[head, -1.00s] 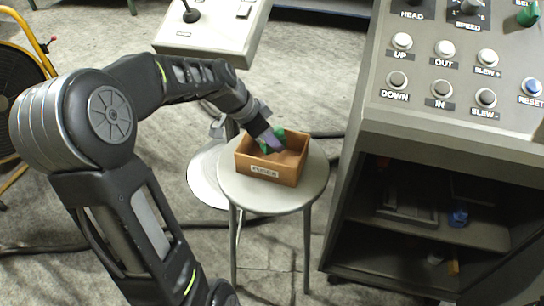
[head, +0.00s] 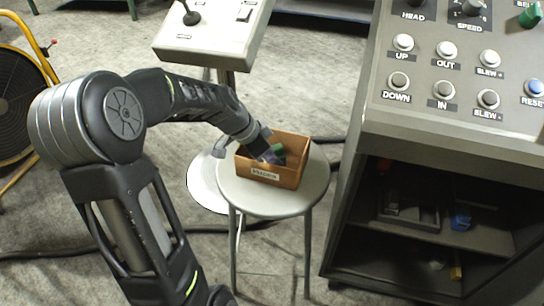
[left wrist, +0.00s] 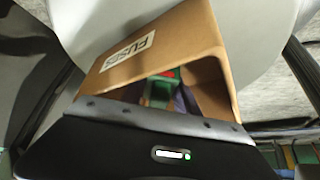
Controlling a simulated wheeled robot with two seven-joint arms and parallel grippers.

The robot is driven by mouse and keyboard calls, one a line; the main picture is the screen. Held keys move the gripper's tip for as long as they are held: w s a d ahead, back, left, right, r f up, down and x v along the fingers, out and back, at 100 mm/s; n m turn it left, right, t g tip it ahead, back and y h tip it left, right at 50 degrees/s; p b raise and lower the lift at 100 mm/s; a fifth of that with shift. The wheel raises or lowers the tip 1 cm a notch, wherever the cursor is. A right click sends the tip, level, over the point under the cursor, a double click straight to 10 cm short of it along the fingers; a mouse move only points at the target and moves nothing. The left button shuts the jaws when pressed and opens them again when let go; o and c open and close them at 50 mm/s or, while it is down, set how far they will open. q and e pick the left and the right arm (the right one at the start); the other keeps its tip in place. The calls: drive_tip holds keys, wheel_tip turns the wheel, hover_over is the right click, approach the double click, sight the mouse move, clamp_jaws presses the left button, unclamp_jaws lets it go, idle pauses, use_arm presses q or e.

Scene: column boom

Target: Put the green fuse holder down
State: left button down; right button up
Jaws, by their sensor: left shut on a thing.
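The green fuse holder (head: 277,150) is down inside the orange-brown box labelled FUSES (head: 291,178), partly hidden by my gripper. My left gripper (head: 270,157) reaches into the box from the upper left and is shut on the holder. In the left wrist view the green holder (left wrist: 163,89) shows between the fingers inside the box (left wrist: 165,48). I cannot tell whether the holder touches the box floor. The box sits on a round grey stool (head: 262,205). My right gripper is not in view.
A grey control console (head: 450,128) with labelled buttons stands to the right, with dark open shelves below. A smaller pedestal panel (head: 210,40) stands behind the stool. A yellow-framed fan (head: 22,95) is at the left. Cables lie on the floor.

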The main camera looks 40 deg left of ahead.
use_arm(q)
drive_tip(key=shift+f, duration=0.1)
drive_tip(key=c, duration=1.2)
unclamp_jaws()
drive_tip(key=shift+r, duration=0.25)
drive_tip(key=p+v, duration=0.2)
drive_tip(key=v, duration=0.9)
drive_tip(key=shift+s+r, duration=0.25)
drive_tip(key=shift+a, duration=0.1)
